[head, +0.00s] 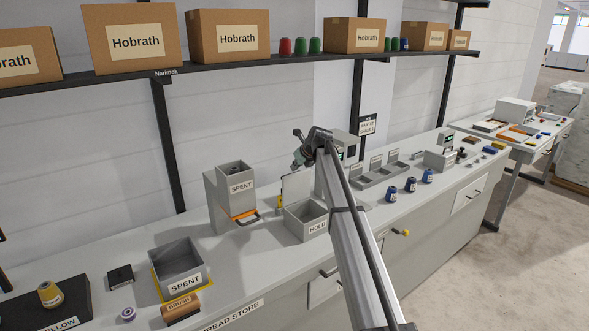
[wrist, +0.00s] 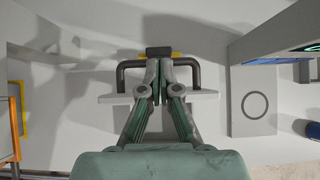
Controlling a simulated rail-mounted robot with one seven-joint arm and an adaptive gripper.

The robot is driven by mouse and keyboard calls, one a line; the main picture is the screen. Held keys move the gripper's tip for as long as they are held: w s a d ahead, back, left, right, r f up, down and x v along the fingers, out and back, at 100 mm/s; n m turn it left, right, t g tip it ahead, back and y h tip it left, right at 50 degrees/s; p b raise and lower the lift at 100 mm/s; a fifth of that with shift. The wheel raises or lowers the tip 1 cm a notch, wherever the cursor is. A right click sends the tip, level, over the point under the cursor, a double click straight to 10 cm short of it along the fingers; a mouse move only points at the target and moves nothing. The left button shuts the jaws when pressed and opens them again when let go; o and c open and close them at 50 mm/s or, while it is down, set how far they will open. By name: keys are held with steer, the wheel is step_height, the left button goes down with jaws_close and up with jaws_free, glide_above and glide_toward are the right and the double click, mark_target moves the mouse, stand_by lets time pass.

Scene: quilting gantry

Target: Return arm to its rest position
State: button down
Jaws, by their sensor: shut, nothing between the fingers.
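My gripper (wrist: 158,68) is shut in the wrist view, its two green-padded fingers together at the tips with nothing between them. Beyond the tips is a dark bar handle (wrist: 128,66) on a pale plate (wrist: 205,97), with a black block (wrist: 159,51) and a yellow strip at its middle. I cannot tell how far the tips are from it. In the head view my arm reaches up over the bench, and my gripper (head: 302,155) is raised above the HOLD bin (head: 306,222). Its fingers are too small there to read.
A tall SPENT unit (head: 236,190) stands left of the gripper, and an open SPENT bin (head: 183,277) is nearer. Grey trays (head: 380,178) and several blue spools (head: 410,185) are to the right. A shelf (head: 230,61) with Hobrath boxes (head: 228,34) runs above.

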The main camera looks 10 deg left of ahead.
step_height(320, 180, up, 7)
steer(key=s+d+p, duration=0.2)
steer(key=p, duration=0.1)
steer(key=s+d+f+n+g+h, duration=0.1)
steer(key=s+d+f+n+h, duration=0.1)
steer(key=s+d+f+n, duration=0.8)
steer(key=s+d+f+n+g+h, duration=0.1)
steer(key=s+d+f+n+g, duration=0.35)
steer(key=s+f, duration=1.15)
steer(key=s+d+f+n+h, duration=0.1)
steer(key=s+d+f+n, duration=0.35)
steer(key=s, duration=0.55)
steer(key=s+d+f+n+h, duration=0.1)
steer(key=s+d+f+n, duration=0.4)
steer(key=s, duration=0.5)
steer(key=s+d+f+n+h, duration=0.1)
steer(key=s+d+f+n, duration=0.25)
steer(key=s+f, duration=0.4)
steer(key=s+f+g+b, duration=0.3)
steer(key=s+f+g, duration=0.1)
steer(key=s+f, duration=0.8)
steer(key=s+f+g+b, duration=0.3)
steer(key=s+f, duration=0.9)
steer(key=s, duration=0.7)
steer(key=shift+s+d+f+g+b, duration=0.15)
steer(key=shift+s+f+g+b, duration=0.05)
steer(key=shift+g+b, duration=0.15)
